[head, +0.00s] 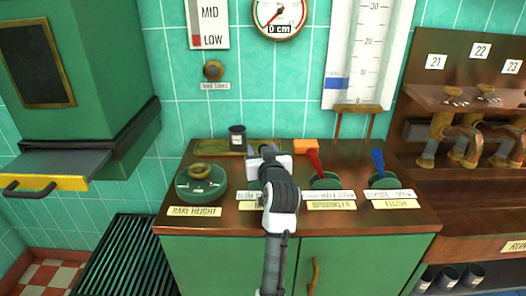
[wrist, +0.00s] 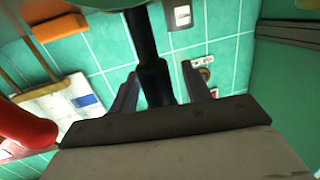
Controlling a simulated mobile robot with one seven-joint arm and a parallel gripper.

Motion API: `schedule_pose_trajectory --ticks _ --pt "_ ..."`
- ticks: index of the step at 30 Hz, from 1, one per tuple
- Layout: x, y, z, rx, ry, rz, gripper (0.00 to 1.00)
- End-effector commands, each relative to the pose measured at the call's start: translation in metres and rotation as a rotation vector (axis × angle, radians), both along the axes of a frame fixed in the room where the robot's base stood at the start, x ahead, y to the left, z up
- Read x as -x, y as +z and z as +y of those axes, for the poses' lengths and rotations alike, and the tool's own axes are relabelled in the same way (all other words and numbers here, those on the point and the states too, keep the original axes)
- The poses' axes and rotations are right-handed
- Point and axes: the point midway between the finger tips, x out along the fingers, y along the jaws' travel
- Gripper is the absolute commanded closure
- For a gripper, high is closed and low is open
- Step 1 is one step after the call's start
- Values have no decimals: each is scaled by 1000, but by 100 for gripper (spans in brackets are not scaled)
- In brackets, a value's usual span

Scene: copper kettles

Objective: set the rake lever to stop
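My gripper (head: 268,160) is over the middle-left of the wooden console, and my arm covers the lever station there. In the wrist view a black lever handle (wrist: 150,75) stands between the two fingers of my gripper (wrist: 158,85), with gaps at the sides. It is probably the rake lever; its name plate is mostly hidden. A position label (head: 240,196) beside my arm is partly covered, so I cannot read the full setting. The lever itself is hidden in the head view.
Right of my gripper stand the red sprinkler lever (head: 314,160) and the blue flush lever (head: 378,163). The red lever also shows close in the wrist view (wrist: 25,125). The rake height dial (head: 201,186) is left. A dark jar (head: 237,138) and an orange block (head: 306,146) stand behind.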

Motion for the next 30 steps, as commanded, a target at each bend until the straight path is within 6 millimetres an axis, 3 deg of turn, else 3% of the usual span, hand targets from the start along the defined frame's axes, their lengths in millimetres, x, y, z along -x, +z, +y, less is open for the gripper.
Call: schedule_pose_trajectory --ticks 11,24,30 --pt "9 0 -3 -1 -1 -1 52" --pt "99 8 -21 0 -3 -2 52" --pt "127 12 -26 -1 -2 0 52"
